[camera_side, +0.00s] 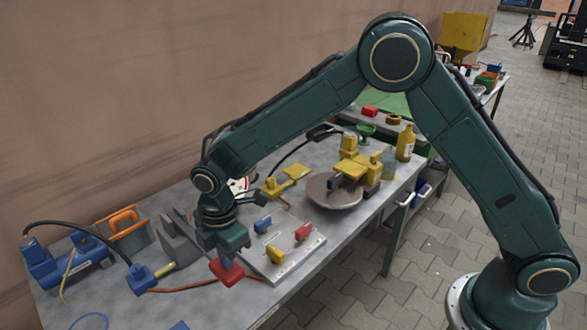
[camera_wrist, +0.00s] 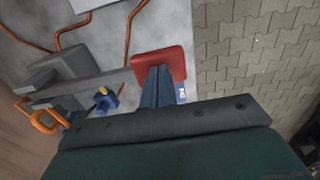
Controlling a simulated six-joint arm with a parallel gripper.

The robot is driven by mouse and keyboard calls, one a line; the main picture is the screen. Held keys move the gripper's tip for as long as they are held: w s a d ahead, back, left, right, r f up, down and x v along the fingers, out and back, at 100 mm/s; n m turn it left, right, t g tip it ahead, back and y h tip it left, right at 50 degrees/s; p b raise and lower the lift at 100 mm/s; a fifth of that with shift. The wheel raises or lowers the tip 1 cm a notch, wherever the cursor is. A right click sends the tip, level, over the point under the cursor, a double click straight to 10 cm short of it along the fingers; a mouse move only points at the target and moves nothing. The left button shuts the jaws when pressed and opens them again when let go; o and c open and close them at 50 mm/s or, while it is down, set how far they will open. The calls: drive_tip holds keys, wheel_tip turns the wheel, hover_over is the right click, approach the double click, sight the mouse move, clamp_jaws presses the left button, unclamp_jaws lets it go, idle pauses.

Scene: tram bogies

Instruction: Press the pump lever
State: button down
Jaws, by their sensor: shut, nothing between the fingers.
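The pump lever looks like a grey bar ending in a red pad; the red pad (camera_side: 226,272) is at the front of the bench in the side view. In the wrist view the red pad (camera_wrist: 172,60) is at top centre, with the grey bar (camera_wrist: 110,82) running left to a grey block (camera_wrist: 72,66). My gripper (camera_side: 225,261) points down over the red pad, and its body hides part of the lever. In the wrist view my gripper's fingers (camera_wrist: 157,72) are together, overlapping the pad's near edge. I cannot tell whether they touch it.
A plate with blue, yellow and red switches (camera_side: 285,248) lies just right of my gripper. A blue motor-like unit (camera_side: 65,265) and an orange-handled box (camera_side: 125,232) stand left. A round disc (camera_side: 334,192) and yellow parts are behind. The bench's front edge is close.

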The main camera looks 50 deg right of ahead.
drive_tip(key=f, duration=0.3)
drive_tip(key=shift+s+f+t, duration=0.2)
drive_tip(key=shift+f+t, duration=0.2)
drive_tip(key=shift+f, duration=1.95)
drive_tip(key=shift+r, duration=0.1)
drive_tip(key=s+r, duration=0.4)
drive_tip(key=r, duration=1)
drive_tip(key=shift+w+a+r, duration=0.1)
drive_tip(key=shift+r, duration=0.05)
